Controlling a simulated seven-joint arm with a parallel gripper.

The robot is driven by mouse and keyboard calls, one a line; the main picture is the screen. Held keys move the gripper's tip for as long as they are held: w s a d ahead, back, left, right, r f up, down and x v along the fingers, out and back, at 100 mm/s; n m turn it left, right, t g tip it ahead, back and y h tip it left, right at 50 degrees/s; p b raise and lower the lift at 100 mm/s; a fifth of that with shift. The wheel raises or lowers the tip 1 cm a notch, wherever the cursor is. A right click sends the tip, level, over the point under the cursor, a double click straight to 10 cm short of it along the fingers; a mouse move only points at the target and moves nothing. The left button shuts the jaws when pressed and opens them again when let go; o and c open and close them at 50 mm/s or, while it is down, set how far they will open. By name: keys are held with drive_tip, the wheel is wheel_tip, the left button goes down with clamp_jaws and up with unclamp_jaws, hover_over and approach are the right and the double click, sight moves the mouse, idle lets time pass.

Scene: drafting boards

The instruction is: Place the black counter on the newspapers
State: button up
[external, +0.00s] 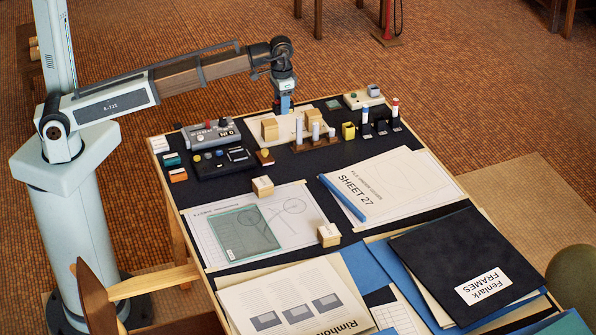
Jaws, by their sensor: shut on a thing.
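My gripper (285,108) points down over the far side of the table, just above a pale board with wooden blocks. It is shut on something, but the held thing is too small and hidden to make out. I cannot pick out the black counter with certainty. A printed sheet with pictures and a large heading, which looks like the newspapers (277,286), lies at the near left edge of the table. It is far from my gripper, toward the camera.
A dark device with knobs (210,134) and a black tray (223,163) stand at the far left. A wooden rack with upright pegs (315,142) is close to my gripper. Small blocks (329,235) stand near drawings at the middle. A black folder (455,255) lies near right.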

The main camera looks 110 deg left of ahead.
drive_tip(key=shift+r, duration=0.5)
drive_tip(key=shift+w+d, duration=0.1)
drive_tip(key=shift+d, duration=0.05)
drive_tip(key=w+d+f+m, duration=0.15)
drive_tip(key=w+d, duration=0.45)
drive_tip(key=d, duration=0.6)
drive_tip(key=w+d+f+m, duration=0.1)
drive_tip(key=w+d+m, duration=0.3)
drive_tip(key=d, duration=0.7)
drive_tip(key=m, duration=0.3)
hover_over(302, 299)
wheel_tip(302, 299, down, 4)
drive_tip(key=f, duration=0.1)
wheel_tip(302, 299, down, 9)
drive_tip(key=shift+d+f, duration=0.1)
drive_tip(key=shift+f, duration=0.45)
clamp_jaws()
